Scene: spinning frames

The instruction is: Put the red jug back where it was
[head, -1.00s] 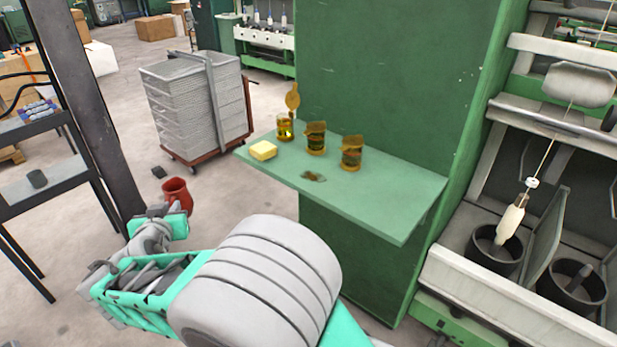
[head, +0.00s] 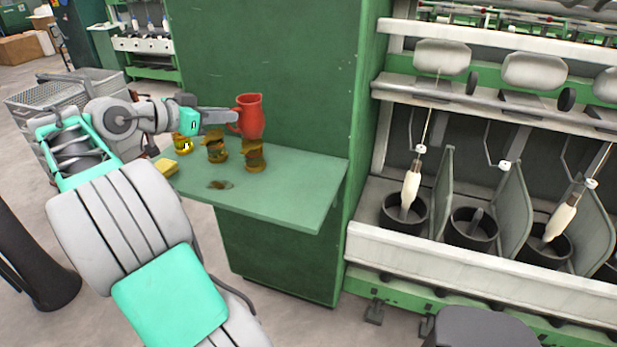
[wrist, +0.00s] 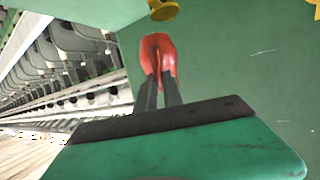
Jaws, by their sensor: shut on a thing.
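The red jug (head: 251,116) is upright in the head view, raised above the back of the green shelf (head: 290,185) in front of the tall green panel. My gripper (head: 230,122) reaches in from the left and is shut on the jug at its handle side. In the wrist view the jug (wrist: 158,52) shows beyond the two dark fingers (wrist: 160,90), which close on it. The gap between the jug's base and the shelf is partly hidden by the jars below.
Several amber jars stand along the shelf's back, including one near the middle (head: 216,150) and one under the jug (head: 253,158). A yellow block (head: 164,168) and a flat brown piece (head: 220,185) lie nearer the front. The shelf's right part is bare. Spinning machinery (head: 480,215) stands right.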

